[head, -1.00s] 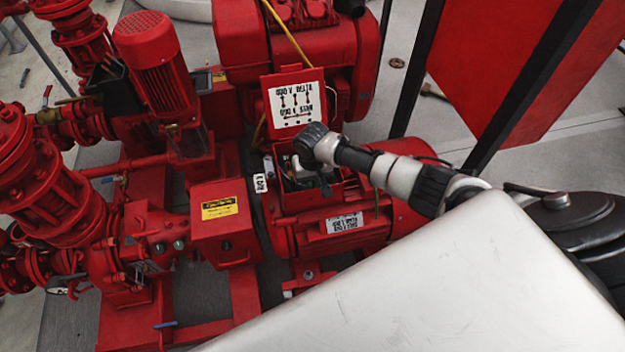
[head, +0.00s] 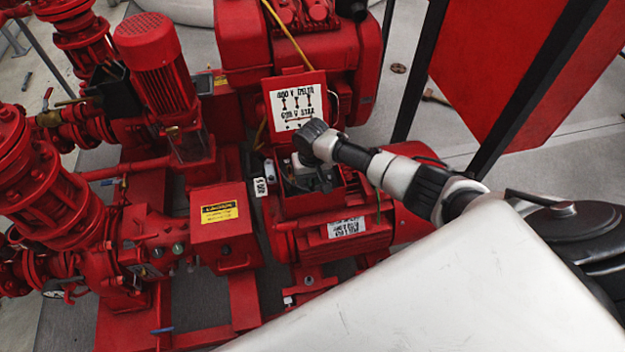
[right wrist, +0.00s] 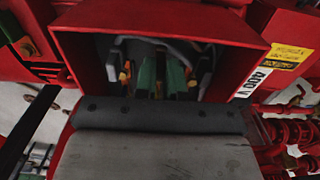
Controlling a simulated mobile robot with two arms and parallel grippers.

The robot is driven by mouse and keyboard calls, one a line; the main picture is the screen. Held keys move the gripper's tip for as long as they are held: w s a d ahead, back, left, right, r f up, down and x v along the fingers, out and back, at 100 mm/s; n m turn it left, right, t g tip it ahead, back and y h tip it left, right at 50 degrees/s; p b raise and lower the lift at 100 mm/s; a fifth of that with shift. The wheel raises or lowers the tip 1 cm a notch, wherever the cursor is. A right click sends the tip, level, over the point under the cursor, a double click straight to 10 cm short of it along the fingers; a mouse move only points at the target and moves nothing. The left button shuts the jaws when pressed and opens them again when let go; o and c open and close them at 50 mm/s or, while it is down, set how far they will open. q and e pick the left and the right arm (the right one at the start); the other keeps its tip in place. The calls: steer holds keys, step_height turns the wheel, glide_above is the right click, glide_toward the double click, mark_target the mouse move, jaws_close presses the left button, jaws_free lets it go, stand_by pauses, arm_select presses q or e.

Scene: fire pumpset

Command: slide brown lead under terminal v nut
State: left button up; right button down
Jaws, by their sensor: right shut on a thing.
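The red terminal box (head: 309,203) on the motor stands open. It also shows in the right wrist view (right wrist: 165,30). Inside it, the right wrist view shows green upright parts (right wrist: 147,76), a grey lead (right wrist: 180,52), and small orange-brown and black parts. I cannot tell which is terminal V or its nut. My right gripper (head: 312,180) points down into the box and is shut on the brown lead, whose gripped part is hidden. My left gripper is not in view.
The raised lid (head: 297,103) with its wiring diagram stands behind the box. A red housing with a yellow label (head: 219,211) is to the left. Red pumps and pipes (head: 60,190) fill the left side. A red panel on dark posts (head: 510,80) stands at the right.

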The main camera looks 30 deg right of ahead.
steer(key=shift+w, duration=0.2)
steer(key=c, duration=1.7)
jaws_free()
steer(key=shift+w, duration=0.1)
steer(key=o, duration=0.6)
steer(key=shift+o, duration=0.2)
steer(key=shift+o, duration=1.3)
steer(key=shift+r, duration=0.1)
step_height(320, 180, up, 9)
steer(key=p, duration=0.9)
steer(key=shift+p, duration=0.3)
